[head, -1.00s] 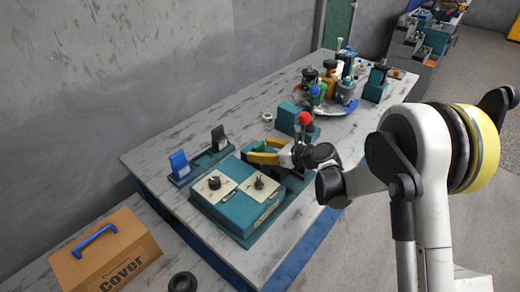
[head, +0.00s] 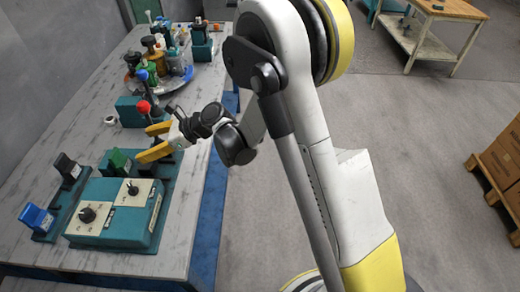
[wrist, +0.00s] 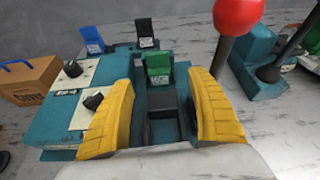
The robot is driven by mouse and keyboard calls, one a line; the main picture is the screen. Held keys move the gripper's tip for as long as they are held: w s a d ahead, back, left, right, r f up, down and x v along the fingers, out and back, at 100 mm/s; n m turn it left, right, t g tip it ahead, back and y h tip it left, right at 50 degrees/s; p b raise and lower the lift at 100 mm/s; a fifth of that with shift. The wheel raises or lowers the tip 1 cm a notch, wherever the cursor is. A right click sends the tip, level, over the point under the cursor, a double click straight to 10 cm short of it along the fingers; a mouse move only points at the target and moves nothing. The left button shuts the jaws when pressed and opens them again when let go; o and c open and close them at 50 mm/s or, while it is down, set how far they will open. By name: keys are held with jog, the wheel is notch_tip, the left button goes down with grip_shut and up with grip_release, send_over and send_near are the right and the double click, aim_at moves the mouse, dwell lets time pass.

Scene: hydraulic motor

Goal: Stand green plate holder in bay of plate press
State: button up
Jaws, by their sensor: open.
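The green plate holder (head: 120,161) stands upright beside the teal control box, and its tag shows in the wrist view (wrist: 158,68). It stands at the far end of a dark slot in the teal bay of the plate press (wrist: 163,130). Whether it is fully seated I cannot tell. My gripper (head: 148,142) is open, its yellow fingers apart. In the wrist view my gripper (wrist: 161,88) has one finger on each side of the slot, nearer than the holder. Nothing is seen between the fingers touching the holder.
A red-knobbed lever (head: 143,106) rises close by my gripper. The teal control box (head: 117,222) has two black knobs. Blue (head: 35,218) and black (head: 66,168) holders stand in a rack. A tray of bottles (head: 160,75) is farther back.

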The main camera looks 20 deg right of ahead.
jog(key=s+d+r+n+t+h, duration=0.1)
jog(key=s+d+r+n+h, duration=0.3)
jog(key=d, duration=0.3)
jog(key=s+d+r+n+h, duration=0.1)
jog(key=s+d+r+n, duration=0.4)
jog(key=d+r, duration=0.1)
jog(key=s+d+r+n+t+h, duration=0.1)
jog(key=s+d+n+h, duration=0.5)
jog(key=s+d+n, duration=0.6)
jog(key=s+d, duration=0.4)
jog(key=s, duration=0.1)
jog(key=shift+d+n+h, duration=0.3)
jog(key=shift+d+h, duration=0.05)
jog(key=shift+h, duration=0.05)
